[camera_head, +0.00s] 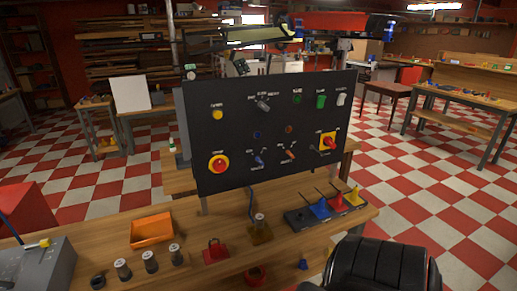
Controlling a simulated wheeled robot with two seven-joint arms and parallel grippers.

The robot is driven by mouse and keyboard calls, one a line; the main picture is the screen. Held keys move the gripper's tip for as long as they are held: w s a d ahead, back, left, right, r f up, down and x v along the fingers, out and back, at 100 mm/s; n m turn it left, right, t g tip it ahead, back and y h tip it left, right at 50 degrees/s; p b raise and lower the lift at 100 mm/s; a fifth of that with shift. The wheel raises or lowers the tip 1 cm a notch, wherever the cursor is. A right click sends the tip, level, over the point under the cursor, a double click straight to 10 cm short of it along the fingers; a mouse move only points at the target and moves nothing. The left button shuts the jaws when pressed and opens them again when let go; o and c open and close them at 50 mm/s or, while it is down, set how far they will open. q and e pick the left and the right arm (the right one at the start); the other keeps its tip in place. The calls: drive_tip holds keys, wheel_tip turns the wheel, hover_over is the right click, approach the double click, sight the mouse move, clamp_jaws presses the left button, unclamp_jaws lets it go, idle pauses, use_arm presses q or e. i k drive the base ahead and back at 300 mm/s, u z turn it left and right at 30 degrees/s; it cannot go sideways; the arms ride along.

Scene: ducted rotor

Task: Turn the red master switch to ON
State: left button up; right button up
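The black control panel (235,128) stands upright on the wooden bench. Near its lower right, a red rotary switch (328,143) sits on a yellow square plate; it looks like the master switch. Its handle appears tilted, but its labels are too small to read, so I cannot tell its position. Neither of my grippers shows. A black rounded part at the bottom right looks like my own arm, well below and apart from the switch.
Other knobs and buttons share the panel, including a yellow button (217,115) and a green one (321,101). On the bench are an orange tray (152,230), several metal cylinders, a black rack (300,220) with coloured pieces, and a grey box (40,268) with a blue lever.

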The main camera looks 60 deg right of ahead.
sight(327, 141)
drive_tip(key=z, duration=2.75)
drive_tip(key=k, duration=0.55)
drive_tip(key=z, duration=1.4)
drive_tip(key=i, duration=1.9)
drive_tip(key=u, duration=1.15)
drive_tip(key=i, duration=0.6)
drive_tip(key=u, duration=0.7)
